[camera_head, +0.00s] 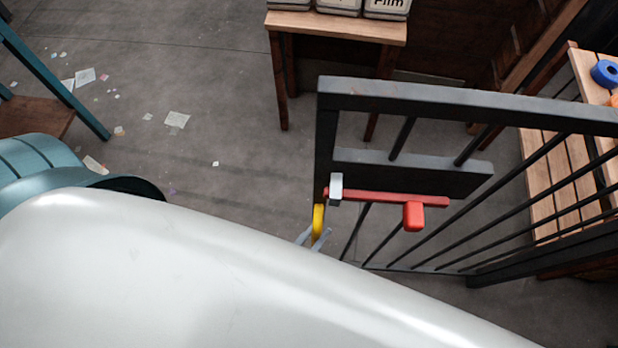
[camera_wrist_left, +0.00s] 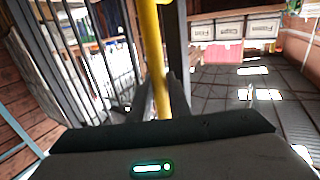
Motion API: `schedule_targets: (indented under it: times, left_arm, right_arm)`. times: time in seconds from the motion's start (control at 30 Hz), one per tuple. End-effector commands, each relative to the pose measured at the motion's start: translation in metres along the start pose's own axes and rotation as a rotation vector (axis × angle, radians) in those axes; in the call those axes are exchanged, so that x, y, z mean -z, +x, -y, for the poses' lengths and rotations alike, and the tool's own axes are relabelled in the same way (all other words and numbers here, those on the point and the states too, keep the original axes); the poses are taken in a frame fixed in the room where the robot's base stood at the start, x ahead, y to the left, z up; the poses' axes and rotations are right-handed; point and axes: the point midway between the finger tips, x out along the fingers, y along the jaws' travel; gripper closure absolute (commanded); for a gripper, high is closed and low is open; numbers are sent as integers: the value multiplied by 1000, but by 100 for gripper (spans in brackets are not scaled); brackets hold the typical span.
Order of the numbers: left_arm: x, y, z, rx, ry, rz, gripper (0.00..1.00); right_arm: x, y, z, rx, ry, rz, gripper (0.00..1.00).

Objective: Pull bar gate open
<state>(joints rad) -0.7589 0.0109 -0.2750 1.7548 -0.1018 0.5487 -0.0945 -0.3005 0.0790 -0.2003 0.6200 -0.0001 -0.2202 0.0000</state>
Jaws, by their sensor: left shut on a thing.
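The dark bar gate (camera_head: 450,100) stands at the right of the head view, and its bars also show at the left of the left wrist view (camera_wrist_left: 82,60). A red latch bar (camera_head: 385,197) with a red knob (camera_head: 413,216) runs across it through a light grey bracket (camera_head: 336,188). A yellow upright handle (camera_head: 318,219) is at the gate's left end. My left gripper (camera_head: 314,238) is shut on this handle, which passes between the fingers in the left wrist view (camera_wrist_left: 153,60). My pale arm hides the lower part of the head view. My right gripper is not in view.
A wooden table (camera_head: 337,25) with labelled boxes (camera_head: 385,8) stands behind the gate. A slatted wooden bench (camera_head: 555,175) with a blue ring (camera_head: 605,73) is at the right. Paper scraps (camera_head: 177,119) lie on open grey floor left of the gate.

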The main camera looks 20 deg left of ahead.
Motion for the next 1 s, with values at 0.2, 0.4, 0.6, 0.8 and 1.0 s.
schedule_targets:
  times: [0.2,0.4,0.6,0.8,1.0]
  left_arm:
    - [2,-1,-8,-10,2,-4,100]
    - [2,-1,-8,-10,1,-4,100]
    - [1,-1,-8,-10,1,-3,64]
    - [1,-2,-7,-8,1,-2,64]
    - [1,-2,-6,-8,1,-2,64]
  right_arm:
    - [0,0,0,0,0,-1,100]
    - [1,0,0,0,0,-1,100]
    - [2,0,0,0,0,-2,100]
    - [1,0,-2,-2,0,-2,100]
    - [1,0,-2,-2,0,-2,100]
